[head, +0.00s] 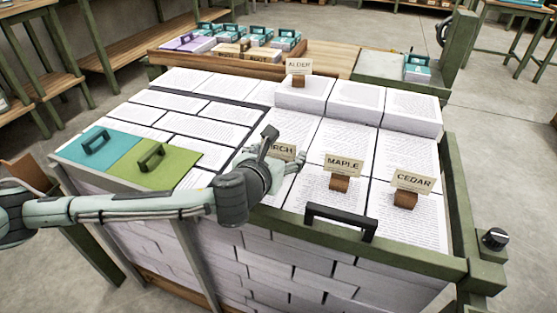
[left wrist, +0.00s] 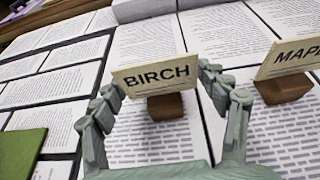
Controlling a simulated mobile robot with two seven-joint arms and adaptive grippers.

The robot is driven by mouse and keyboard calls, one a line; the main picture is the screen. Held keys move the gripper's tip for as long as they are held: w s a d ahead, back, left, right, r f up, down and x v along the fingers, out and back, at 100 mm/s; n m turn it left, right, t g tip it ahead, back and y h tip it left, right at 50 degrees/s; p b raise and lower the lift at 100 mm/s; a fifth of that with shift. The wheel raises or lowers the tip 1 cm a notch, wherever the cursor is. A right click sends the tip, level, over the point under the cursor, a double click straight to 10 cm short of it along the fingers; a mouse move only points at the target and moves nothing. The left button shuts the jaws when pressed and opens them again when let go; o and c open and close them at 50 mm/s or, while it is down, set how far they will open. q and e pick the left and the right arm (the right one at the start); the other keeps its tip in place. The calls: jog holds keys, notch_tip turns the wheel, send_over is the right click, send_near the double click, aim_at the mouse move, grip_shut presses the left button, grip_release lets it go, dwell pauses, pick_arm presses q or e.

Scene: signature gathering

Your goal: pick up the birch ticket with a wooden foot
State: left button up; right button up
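The birch ticket (left wrist: 155,75) is a cream card marked BIRCH on a brown wooden foot (left wrist: 165,106), upright on printed sheets. In the head view the birch ticket (head: 281,149) is partly hidden behind my left gripper (head: 284,160). In the left wrist view my left gripper (left wrist: 158,80) is open, one finger at each side edge of the card. The foot lies beyond and between the fingers, with space on both sides. Whether the fingertips touch the card is unclear. My right gripper is in neither view.
The maple ticket (head: 343,167) stands close to the right, with the cedar ticket (head: 411,184) farther right. The alder ticket (head: 298,70) stands behind on a higher stack. A black handle (head: 341,221) rises at the front edge. Teal (head: 97,145) and green (head: 154,160) handled covers lie left.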

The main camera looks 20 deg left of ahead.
pick_arm(q)
jog(key=c, duration=0.7)
jog(key=shift+o, duration=0.2)
jog(key=shift+r, duration=0.1)
